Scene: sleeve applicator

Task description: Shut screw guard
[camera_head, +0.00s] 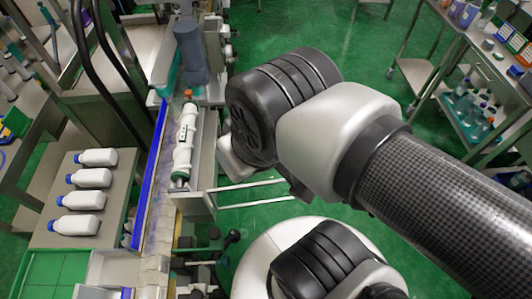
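A long white screw-like cylinder with dark green ends (184,140) lies along the machine, left of my arm, beside the blue-edged conveyor. A pale thin-railed frame (252,196) sticks out to the right of the machine below the cylinder, partly behind my arm. It may be the screw guard standing open, but I cannot tell for sure. My arm's large wrist and carbon tube cover the middle and right of the view. My gripper is not seen; the arm's links hide the area where it may be.
Several white bottles with blue caps (88,178) lie on a steel table (50,240) at left. A blue conveyor rail (148,180) runs beside it. A grey-blue column (190,50) stands behind the cylinder. A steel cart (470,70) with bottles stands at right. Green floor is clear at the upper middle.

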